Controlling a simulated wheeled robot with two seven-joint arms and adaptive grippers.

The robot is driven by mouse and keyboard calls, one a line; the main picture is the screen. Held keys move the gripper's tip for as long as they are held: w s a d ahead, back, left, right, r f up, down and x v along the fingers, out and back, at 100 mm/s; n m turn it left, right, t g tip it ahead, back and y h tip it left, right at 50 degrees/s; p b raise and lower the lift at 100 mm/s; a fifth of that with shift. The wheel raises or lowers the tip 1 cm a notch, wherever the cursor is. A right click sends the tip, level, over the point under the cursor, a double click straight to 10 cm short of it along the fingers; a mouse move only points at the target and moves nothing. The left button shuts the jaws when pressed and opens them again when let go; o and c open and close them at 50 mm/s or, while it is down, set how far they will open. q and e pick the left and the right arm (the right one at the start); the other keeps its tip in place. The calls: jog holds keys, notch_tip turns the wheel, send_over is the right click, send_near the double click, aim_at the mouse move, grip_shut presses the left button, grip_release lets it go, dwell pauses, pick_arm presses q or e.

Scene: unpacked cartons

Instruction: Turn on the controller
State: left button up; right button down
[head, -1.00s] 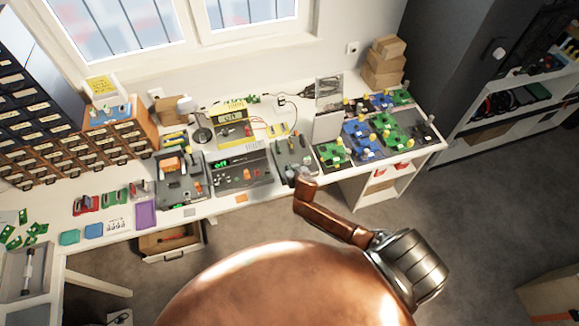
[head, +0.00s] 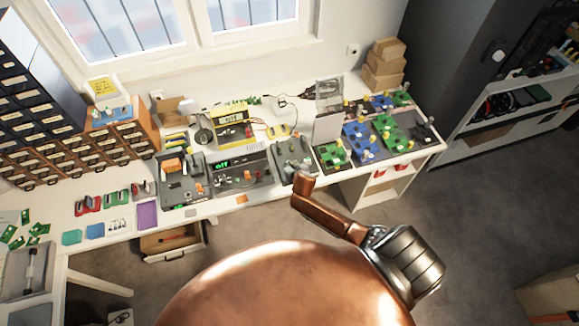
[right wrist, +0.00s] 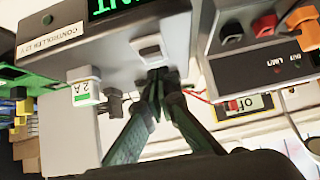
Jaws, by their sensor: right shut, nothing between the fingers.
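The controller (right wrist: 125,45), a grey box, fills the upper left of the right wrist view. It has a label reading CONTROLLER 12 V (right wrist: 55,35) and a partly cut-off green display (right wrist: 110,6). A small white-framed switch (right wrist: 150,48) sits on its face. In the head view the controller (head: 293,153) is the grey unit at the end of my right arm. My right gripper (right wrist: 160,78) is shut and empty, its fingertips close to the switch; I cannot tell whether they touch it. In the head view the fingers are not clearly visible. My left gripper is not in view.
A clear upright panel (head: 327,125) and green and blue boards (head: 365,140) stand to the right. An open drawer (head: 172,240) juts out below the white bench. The floor in front is clear.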

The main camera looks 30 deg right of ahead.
jog(key=shift+r, duration=0.1)
jog(key=r+p, duration=0.4)
jog(key=shift+w+r, duration=0.2)
jog(key=shift+r, duration=0.15)
jog(key=r+v, duration=0.1)
jog(key=v, duration=0.8)
jog(key=shift+w+d, duration=0.2)
jog(key=shift+w, duration=0.15)
jog(key=shift+r, duration=0.1)
jog(key=s+f+n+g+b, duration=0.1)
jog(key=s+f+g+b, duration=0.15)
jog(key=s+f, duration=0.75)
jog(key=s+d+f+n+g+y+b, duration=0.1)
jog(key=s+f+b, duration=0.25)
jog(key=f, duration=1.25)
jog(key=s+f+n+g+b, duration=0.1)
jog(key=s+f+b, duration=0.35)
jog(key=f, duration=0.85)
jog(key=s+a+f+g+b, duration=0.1)
jog(key=s+f+b, duration=0.1)
jog(key=s+f, duration=0.5)
jog(key=s+a+f+n+g+y+b, duration=0.1)
jog(key=s+f, duration=0.6)
jog(key=s, duration=0.8)
jog(key=s+a+f+g+b, duration=0.2)
jog(key=s+f, duration=0.5)
jog(key=s, duration=0.5)
jog(key=shift+a+f+b, duration=0.3)
jog(key=shift+a+b, duration=0.15)
jog(key=shift+a, duration=0.1)
